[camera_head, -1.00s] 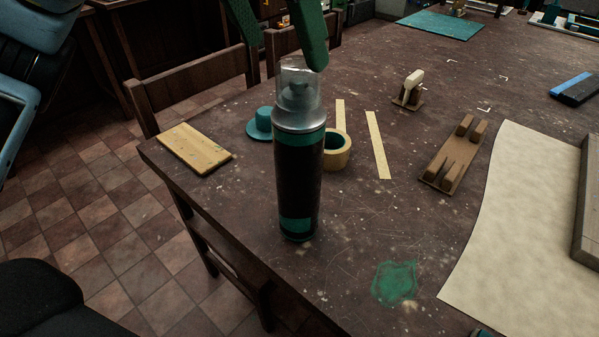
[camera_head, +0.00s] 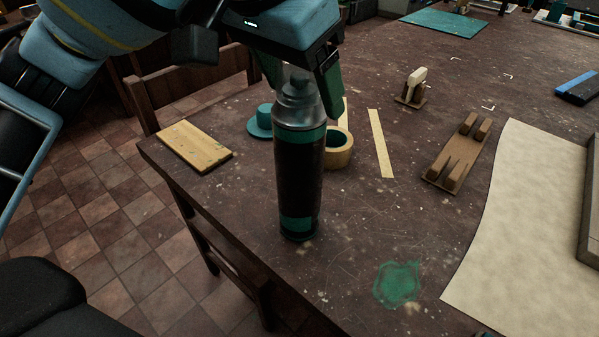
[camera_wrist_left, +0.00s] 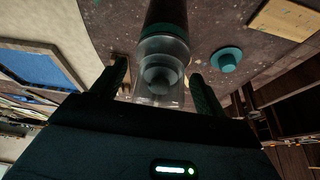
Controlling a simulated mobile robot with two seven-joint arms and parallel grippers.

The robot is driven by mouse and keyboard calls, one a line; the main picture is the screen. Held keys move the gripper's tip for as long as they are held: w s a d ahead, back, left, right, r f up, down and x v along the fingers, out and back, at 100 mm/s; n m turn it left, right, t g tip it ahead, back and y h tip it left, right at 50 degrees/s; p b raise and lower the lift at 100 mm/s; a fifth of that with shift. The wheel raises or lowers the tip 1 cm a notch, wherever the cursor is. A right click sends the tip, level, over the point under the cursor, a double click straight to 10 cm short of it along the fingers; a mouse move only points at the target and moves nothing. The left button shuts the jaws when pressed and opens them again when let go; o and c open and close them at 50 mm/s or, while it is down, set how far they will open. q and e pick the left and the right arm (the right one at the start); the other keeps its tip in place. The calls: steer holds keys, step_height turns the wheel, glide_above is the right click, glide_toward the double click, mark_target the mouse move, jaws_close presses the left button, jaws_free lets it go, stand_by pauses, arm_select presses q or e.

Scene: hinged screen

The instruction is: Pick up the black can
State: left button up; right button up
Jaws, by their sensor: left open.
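The black can (camera_head: 299,175) is a tall spray can with green bands and a clear cap, and it stands upright on the brown table. My left gripper (camera_head: 303,88) is open above it, with its green fingers on either side of the can's cap. In the left wrist view the can (camera_wrist_left: 163,45) lies between the two dark fingers of the left gripper (camera_wrist_left: 155,90), with gaps visible at both sides. I cannot tell whether either finger touches it. My right gripper is not in view.
Behind the can are a tape roll (camera_head: 338,150), a teal cap (camera_head: 262,122) and masking strips (camera_head: 380,143). A wooden block (camera_head: 194,147) lies left near the table edge. A rack (camera_head: 458,152) and paper sheet (camera_head: 515,230) lie right.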

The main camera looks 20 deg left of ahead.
arm_select(q)
jaws_close()
stand_by(0.3)
steer(key=shift+r, duration=0.1)
